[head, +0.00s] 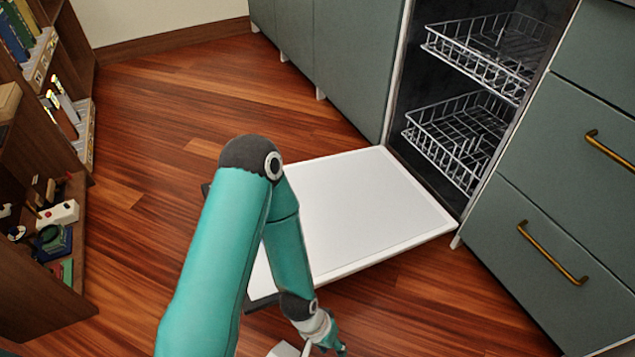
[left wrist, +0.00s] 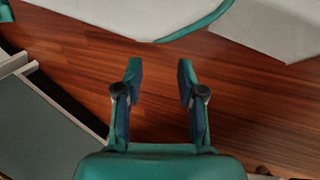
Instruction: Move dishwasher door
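The dishwasher door (head: 365,205) is folded down and lies open, low over the floor, its white inner face up. The dishwasher (head: 440,85) stands open behind it. My left arm reaches across the door's near left part and hides some of its edge. My left gripper (head: 326,342) is low at the bottom edge of the head view, on the near side of the door and apart from it. In the left wrist view, my left gripper (left wrist: 160,68) is open, with only wooden floor between its fingers. My right gripper is not in view.
Two wire racks, an upper (head: 490,50) and a lower (head: 460,135), sit inside the dishwasher. Green drawers (head: 560,190) with brass handles stand at right, green cabinets (head: 350,50) at the back. A wooden bookshelf (head: 40,230) is at left. Floor between is clear.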

